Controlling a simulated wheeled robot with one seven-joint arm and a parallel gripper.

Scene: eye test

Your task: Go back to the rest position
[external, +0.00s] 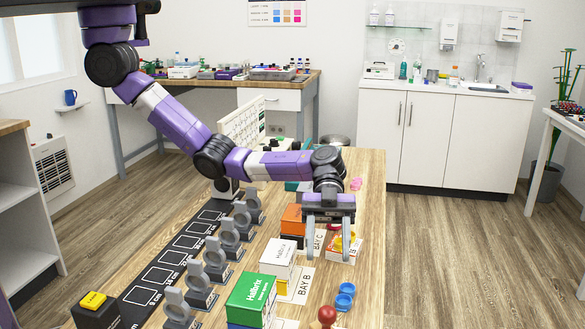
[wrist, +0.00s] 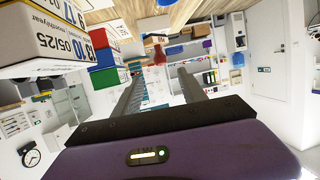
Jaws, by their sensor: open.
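My gripper (external: 329,255) hangs over the wooden table (external: 368,210), its two fingers apart and pointing down.
Grey stands (external: 215,263) line a black strip. Blue cups (external: 345,296) and a red knobbed thing (external: 326,316) are in front.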

